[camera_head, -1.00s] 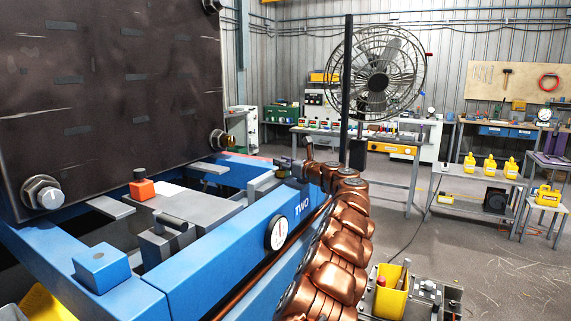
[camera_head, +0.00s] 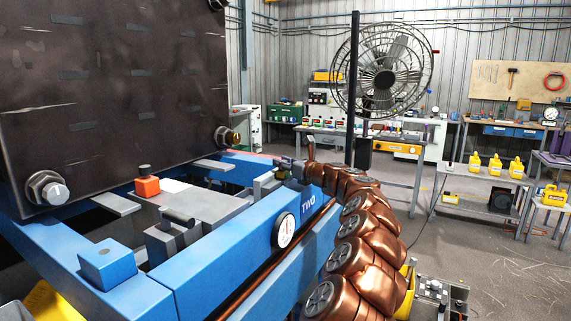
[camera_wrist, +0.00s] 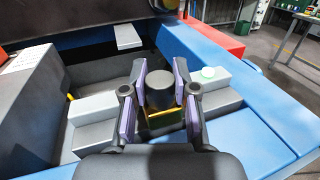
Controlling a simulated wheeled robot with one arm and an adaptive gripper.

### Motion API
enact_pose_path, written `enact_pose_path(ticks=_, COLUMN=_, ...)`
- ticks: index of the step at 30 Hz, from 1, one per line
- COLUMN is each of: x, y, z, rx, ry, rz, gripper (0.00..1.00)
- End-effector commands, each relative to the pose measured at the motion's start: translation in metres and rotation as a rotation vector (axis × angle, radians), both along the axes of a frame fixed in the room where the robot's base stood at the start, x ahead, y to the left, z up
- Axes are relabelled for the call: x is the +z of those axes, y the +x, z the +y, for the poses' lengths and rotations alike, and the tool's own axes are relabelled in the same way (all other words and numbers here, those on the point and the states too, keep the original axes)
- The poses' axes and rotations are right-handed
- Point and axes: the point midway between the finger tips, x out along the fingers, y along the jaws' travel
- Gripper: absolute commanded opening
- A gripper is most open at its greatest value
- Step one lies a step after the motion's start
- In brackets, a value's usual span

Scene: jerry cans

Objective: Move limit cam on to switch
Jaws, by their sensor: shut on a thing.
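The limit cam (camera_wrist: 161,89), as I take it, has a dark round knob over a brass-yellow block. It sits on the grey rail between light grey blocks. My gripper (camera_wrist: 160,74) is shut on it, with a purple-padded finger on each side. In the head view my gripper (camera_head: 284,166) is small at the far end of the blue machine bed, and the held cam is hard to make out there.
An orange block with a dark knob (camera_head: 147,185) and a grey T-handle clamp (camera_head: 178,219) stand on the bed. A gauge (camera_head: 285,230) is on the blue side rail (camera_head: 235,245). A large dark plate (camera_head: 110,90) rises at left. A black post (camera_head: 354,90) stands behind my arm.

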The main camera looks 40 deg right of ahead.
Motion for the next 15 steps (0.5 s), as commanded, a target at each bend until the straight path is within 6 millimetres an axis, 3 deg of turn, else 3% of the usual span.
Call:
enact_pose_path(ticks=3, x=-0.0006, y=-0.0003, z=-0.0006, rx=-0.001, ry=-0.001, rz=0.001, gripper=0.0)
enact_pose_path(ticks=4, x=-0.0005, y=-0.0003, z=-0.0006, rx=-0.001, ry=-0.001, rz=0.001, gripper=0.31)
enact_pose_path(ticks=11, x=-0.0001, y=0.0001, z=-0.0001, rx=0.0, ry=-0.001, rz=0.0, gripper=0.55)
enact_pose_path(ticks=15, x=0.0, y=0.0002, z=0.0, rx=0.0, ry=-0.001, rz=0.0, gripper=0.55)
